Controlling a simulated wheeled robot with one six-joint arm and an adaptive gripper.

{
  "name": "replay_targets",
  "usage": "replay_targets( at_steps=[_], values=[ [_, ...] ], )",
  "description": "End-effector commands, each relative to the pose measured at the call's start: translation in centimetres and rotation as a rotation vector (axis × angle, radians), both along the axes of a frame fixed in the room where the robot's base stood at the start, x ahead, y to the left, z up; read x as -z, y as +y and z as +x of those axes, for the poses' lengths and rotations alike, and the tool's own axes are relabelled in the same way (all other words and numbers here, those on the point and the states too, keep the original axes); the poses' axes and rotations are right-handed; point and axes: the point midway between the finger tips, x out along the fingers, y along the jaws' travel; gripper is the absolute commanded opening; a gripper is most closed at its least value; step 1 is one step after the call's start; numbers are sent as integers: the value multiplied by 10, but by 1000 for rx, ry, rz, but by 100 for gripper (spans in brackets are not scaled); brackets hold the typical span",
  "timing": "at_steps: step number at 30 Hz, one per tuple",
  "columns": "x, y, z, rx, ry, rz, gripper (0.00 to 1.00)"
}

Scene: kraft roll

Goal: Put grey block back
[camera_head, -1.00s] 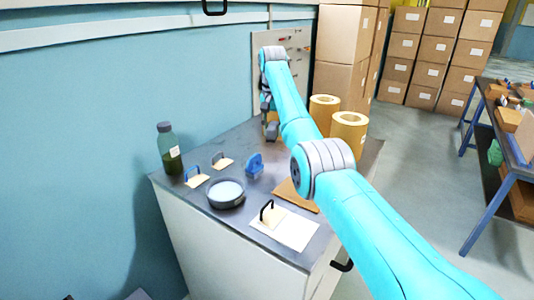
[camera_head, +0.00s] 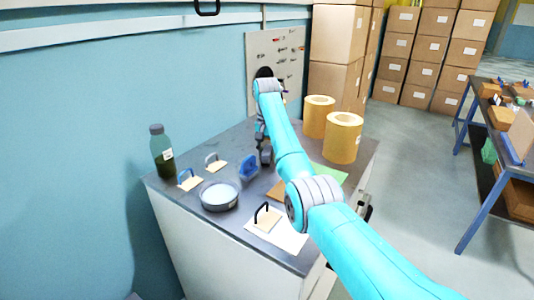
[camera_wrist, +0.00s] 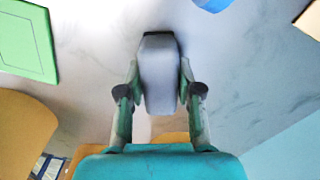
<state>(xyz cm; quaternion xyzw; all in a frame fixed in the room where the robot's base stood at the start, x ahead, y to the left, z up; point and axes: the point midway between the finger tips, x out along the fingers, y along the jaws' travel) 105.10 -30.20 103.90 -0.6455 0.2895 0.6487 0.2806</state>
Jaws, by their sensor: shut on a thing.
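My gripper (camera_wrist: 158,85) is shut on a grey block (camera_wrist: 160,62), with one finger on each side of it. In the head view the block (camera_head: 266,156) hangs at the end of my arm, low over the grey worktop (camera_head: 232,150), behind and right of a blue handled piece (camera_head: 248,167). I cannot tell whether it touches the worktop. A green panel (camera_head: 331,174) lies on the worktop right of my arm and also shows in the wrist view (camera_wrist: 25,42).
A dark round dish (camera_head: 220,196), a bottle (camera_head: 162,151) and small handled blocks (camera_head: 268,218) stand on the left and front. Two kraft rolls (camera_head: 342,137) stand at the right. A pegboard (camera_head: 275,52) is behind. An orange-brown board (camera_head: 276,191) lies partly under my arm.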

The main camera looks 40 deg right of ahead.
Motion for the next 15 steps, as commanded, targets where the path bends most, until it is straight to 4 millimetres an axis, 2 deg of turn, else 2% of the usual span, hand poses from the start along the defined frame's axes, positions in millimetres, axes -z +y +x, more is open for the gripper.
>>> replay_targets(
  at_steps=[3, 4, 6, 7, 15],
  values=[
    [2, 0, 0, 0, 0, 0, 0],
    [3, 0, 0, 0, 0, 0, 37],
    [3, 0, 0, 0, 0, 0, 55],
    [3, 0, 0, 0, 0, 0, 60],
    [2, 0, 0, 0, 0, 0, 60]
  ],
)
